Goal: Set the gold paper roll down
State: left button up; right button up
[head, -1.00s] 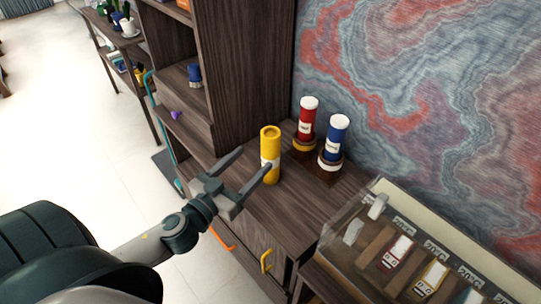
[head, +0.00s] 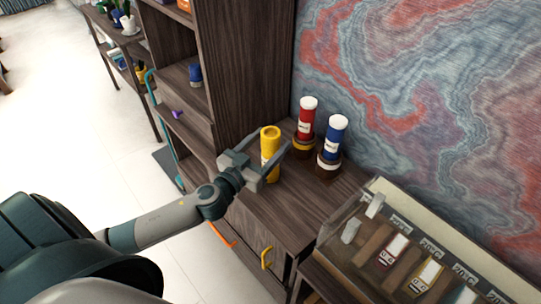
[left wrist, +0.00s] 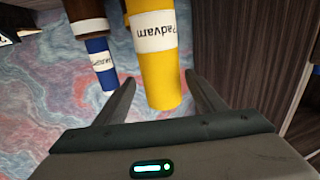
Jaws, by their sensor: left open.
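The gold paper roll (head: 269,143) is a yellow cylinder with a white label. It stands upright on the dark wooden cabinet top (head: 285,212). My left gripper (head: 262,157) is open, with one finger on each side of the roll. Part of the roll's lower body is hidden by the gripper in the head view. My right gripper is not in view.
A red roll (head: 306,120) and a blue roll (head: 333,138) stand in round brown holders just right of the gold roll. A tall wooden shelf (head: 250,75) rises behind it on the left. A glass-topped display case (head: 345,215) stands at the right front.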

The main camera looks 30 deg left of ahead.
pick_arm(q)
jog(key=shift+w, duration=0.1)
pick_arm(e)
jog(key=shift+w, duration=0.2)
pick_arm(q)
jog(key=shift+w, duration=0.45)
jog(key=w, duration=0.2)
jog(key=shift+w+f, duration=0.2)
jog(key=shift+w, duration=0.15)
jog(key=shift+w+d+p, duration=0.1)
jog(key=shift+w+p, duration=0.2)
jog(key=shift+w, duration=0.3)
jog(key=shift+w+f, duration=0.1)
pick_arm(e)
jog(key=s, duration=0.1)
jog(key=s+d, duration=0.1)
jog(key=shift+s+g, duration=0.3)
pick_arm(q)
jog(key=shift+c, duration=0.6)
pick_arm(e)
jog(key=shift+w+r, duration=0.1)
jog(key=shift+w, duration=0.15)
pick_arm(q)
grip_shut()
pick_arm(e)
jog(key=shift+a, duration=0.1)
